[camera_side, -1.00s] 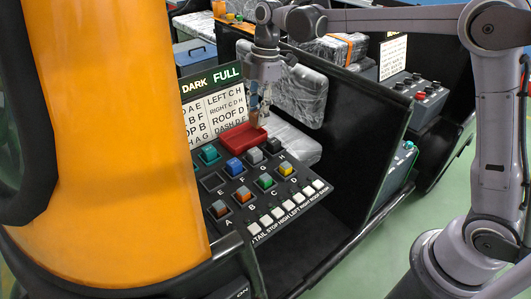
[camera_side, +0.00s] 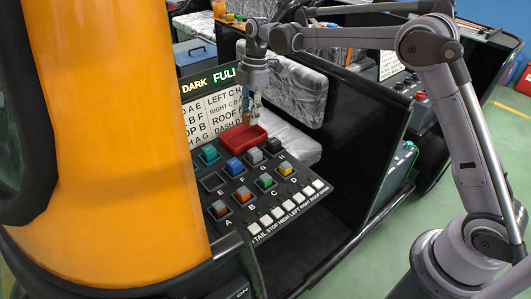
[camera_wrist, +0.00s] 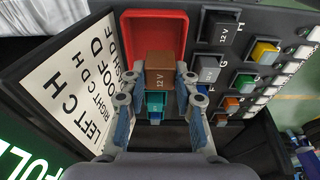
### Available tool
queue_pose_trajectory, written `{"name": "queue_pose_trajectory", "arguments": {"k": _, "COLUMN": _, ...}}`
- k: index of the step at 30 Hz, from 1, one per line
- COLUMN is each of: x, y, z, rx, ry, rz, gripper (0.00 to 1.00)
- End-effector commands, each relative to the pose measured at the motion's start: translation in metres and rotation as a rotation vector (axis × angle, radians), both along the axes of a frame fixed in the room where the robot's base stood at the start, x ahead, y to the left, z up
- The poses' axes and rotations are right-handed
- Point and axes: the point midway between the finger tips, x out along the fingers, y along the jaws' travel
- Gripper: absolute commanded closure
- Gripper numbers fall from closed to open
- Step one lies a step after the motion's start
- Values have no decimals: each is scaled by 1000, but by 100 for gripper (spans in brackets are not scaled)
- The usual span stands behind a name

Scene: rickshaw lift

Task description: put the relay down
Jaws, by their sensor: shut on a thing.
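My gripper (camera_wrist: 160,88) is shut on a brown relay (camera_wrist: 160,68) marked 12 V. In the side view, my gripper (camera_side: 249,119) is at the red tray (camera_side: 240,139), at the top of the relay panel (camera_side: 260,211). The relay is hard to make out there, between the fingers and the tray's rim. In the wrist view, the relay overlaps the near end of the red tray (camera_wrist: 155,21), and the visible tray floor is empty. I cannot tell whether the relay touches the tray.
The panel holds several coloured relays, including a teal one (camera_side: 209,154), a grey one (camera_side: 254,156) and a black one (camera_side: 273,145). An empty socket (camera_side: 212,182) is at its left. A lettered board (camera_side: 212,112) stands upright close behind the tray.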

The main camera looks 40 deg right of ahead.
Motion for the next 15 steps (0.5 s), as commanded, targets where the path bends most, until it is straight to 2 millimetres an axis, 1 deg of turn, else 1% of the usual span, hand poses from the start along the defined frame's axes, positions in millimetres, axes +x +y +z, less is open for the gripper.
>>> {"name": "queue_pose_trajectory", "arguments": {"k": 1, "x": 3, "y": 7, "z": -5, "rx": 0, "ry": 0, "rz": 3, "gripper": 100}}
{"name": "queue_pose_trajectory", "arguments": {"k": 6, "x": 8, "y": 18, "z": -12, "rx": 0, "ry": 0, "rz": 0, "gripper": 100}}
{"name": "queue_pose_trajectory", "arguments": {"k": 8, "x": 8, "y": 19, "z": -16, "rx": 0, "ry": 0, "rz": 0, "gripper": 100}}
{"name": "queue_pose_trajectory", "arguments": {"k": 15, "x": 8, "y": 19, "z": -46, "rx": 0, "ry": 0, "rz": -1, "gripper": 100}}
